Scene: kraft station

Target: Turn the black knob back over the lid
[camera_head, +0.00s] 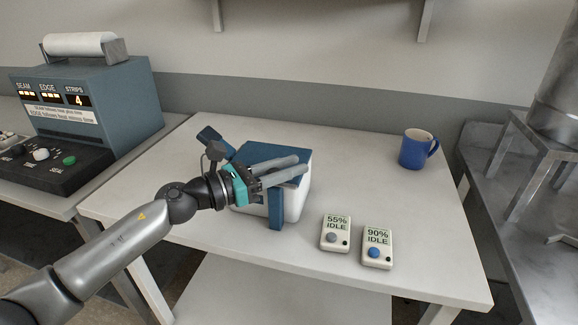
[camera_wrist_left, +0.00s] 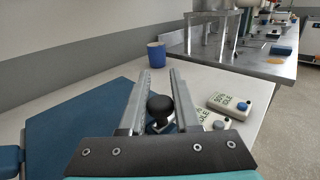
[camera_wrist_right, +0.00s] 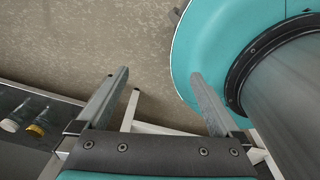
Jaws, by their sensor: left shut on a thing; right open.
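A white box (camera_head: 295,203) with a blue lid (camera_head: 270,152) stands on the white table. A blue strap (camera_head: 275,210) hangs down its front side. My left gripper (camera_head: 300,166) reaches over the lid from the left. In the left wrist view, the black knob (camera_wrist_left: 160,105) sits between the fingers of this gripper (camera_wrist_left: 160,76), which is shut on it. The blue lid (camera_wrist_left: 75,125) lies to the left there. In the head view the gripper hides the knob. My right gripper (camera_wrist_right: 161,76) is open and empty above the floor, outside the head view.
Two small devices, one reading 55% (camera_head: 336,233) and one 90% (camera_head: 377,247), stand right of the box. A blue mug (camera_head: 417,149) stands at the back right. A blue-grey machine (camera_head: 90,100) stands on the left. The table between box and mug is clear.

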